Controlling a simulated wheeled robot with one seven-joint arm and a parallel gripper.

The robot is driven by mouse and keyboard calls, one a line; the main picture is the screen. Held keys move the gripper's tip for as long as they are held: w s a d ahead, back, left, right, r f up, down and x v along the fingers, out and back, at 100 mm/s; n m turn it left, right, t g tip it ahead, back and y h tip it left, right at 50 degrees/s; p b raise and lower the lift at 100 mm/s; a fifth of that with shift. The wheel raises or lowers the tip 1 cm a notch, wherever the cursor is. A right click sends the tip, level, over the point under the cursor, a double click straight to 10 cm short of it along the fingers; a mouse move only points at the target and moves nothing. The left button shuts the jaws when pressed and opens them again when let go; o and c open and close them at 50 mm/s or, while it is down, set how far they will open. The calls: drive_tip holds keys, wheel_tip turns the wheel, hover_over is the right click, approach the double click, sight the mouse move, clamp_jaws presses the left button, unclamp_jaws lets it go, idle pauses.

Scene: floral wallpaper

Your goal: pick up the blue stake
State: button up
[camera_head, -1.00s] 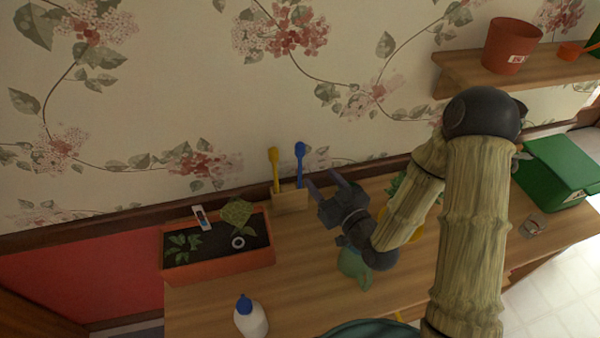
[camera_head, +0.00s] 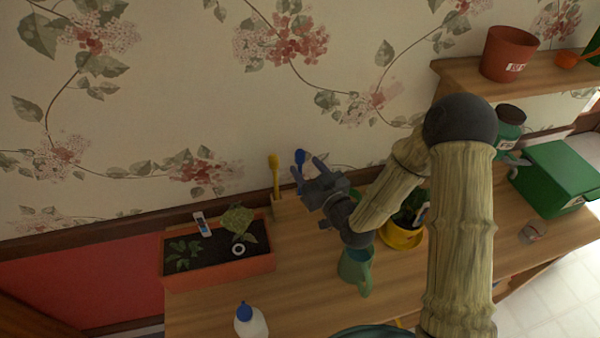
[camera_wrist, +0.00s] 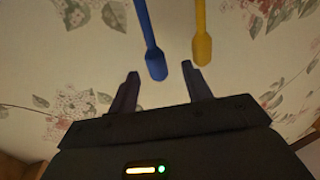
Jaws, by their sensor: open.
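The blue stake (camera_head: 300,158) stands beside the yellow stake (camera_head: 275,176) at the back of the bench, against the wall. In the head view its lower part is hidden behind my gripper (camera_head: 308,174). My gripper is open, its fingers pointing up and toward the wall at the blue stake. In the wrist view the blue stake (camera_wrist: 151,48) comes down from the top edge, with its rounded end just beyond the gap between the fingertips (camera_wrist: 163,78). The yellow stake (camera_wrist: 202,38) is to its right, near the right finger. Nothing is held.
An orange planter (camera_head: 220,265) with soil and small plants stands left of the stakes. A white bottle with a blue cap (camera_head: 250,320) is in front. A green jug (camera_head: 357,270) and a yellow pot (camera_head: 403,236) stand below my arm. A green box (camera_head: 556,178) is at right.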

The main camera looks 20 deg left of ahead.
sight(303, 159)
drive_tip(key=p+x, duration=0.1)
drive_tip(key=x, duration=0.1)
drive_tip(key=p+x, duration=0.1)
drive_tip(key=x, duration=0.1)
drive_tip(key=shift+w+d+r+p, duration=0.15)
drive_tip(key=shift+w+r+p, duration=0.05)
drive_tip(key=shift+r+p, duration=0.15)
drive_tip(key=shift+w+a+f, duration=0.2)
drive_tip(key=shift+w+a, duration=0.2)
clamp_jaws()
wheel_tip(303, 159, up, 18)
drive_tip(key=b, duration=0.3)
idle(0.4)
idle(0.4)
